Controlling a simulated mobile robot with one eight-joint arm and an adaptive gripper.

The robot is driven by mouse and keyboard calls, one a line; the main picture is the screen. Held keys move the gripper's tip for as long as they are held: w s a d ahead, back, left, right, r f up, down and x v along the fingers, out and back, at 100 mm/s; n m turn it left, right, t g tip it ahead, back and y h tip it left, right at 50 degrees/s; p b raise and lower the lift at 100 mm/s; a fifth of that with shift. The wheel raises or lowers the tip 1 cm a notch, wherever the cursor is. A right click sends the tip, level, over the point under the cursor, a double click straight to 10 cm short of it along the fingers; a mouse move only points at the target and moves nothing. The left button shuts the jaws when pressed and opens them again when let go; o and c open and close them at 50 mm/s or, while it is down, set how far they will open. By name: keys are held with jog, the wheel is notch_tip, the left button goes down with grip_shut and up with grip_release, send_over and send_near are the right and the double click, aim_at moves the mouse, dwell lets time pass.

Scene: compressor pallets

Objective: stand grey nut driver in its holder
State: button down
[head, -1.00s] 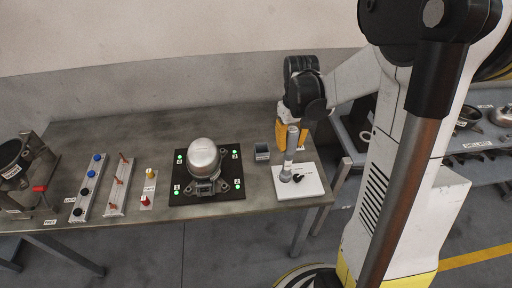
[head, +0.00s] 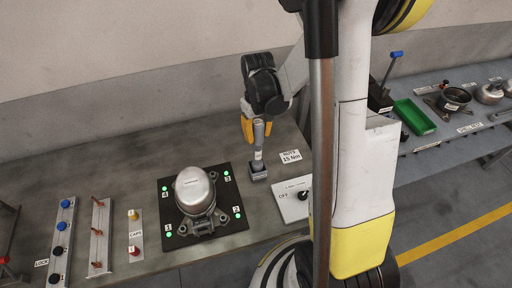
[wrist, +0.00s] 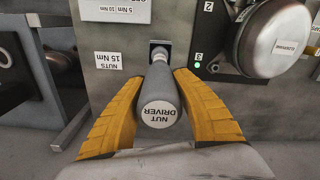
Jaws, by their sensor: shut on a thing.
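The grey nut driver (wrist: 160,106), with "NUT DRIVER" on its butt end, sits between the two yellow fingers in the wrist view. My gripper (wrist: 167,74) is shut on its handle. In the head view the driver (head: 258,142) hangs near upright from my gripper (head: 257,130). In the wrist view the tip is at the holder's dark opening (wrist: 158,45). I cannot tell how deep it sits, and the handle hides part of the shaft.
A black pallet (head: 173,208) with a compressor (head: 193,188) stands left of the holder. A white panel marked OFF (head: 290,213) lies to the right, with a "NUTS 15 Nm" label (head: 290,157) behind it. Racks and caps stand farther left. Bare bench lies behind the holder.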

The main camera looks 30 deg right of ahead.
jog(key=shift+w+f+b, duration=0.1)
jog(key=shift+f+b, duration=0.2)
jog(key=shift+f, duration=1.9)
jog(key=shift+f, duration=0.15)
jog(key=c, duration=1)
grip_release()
jog(key=shift+c, duration=0.2)
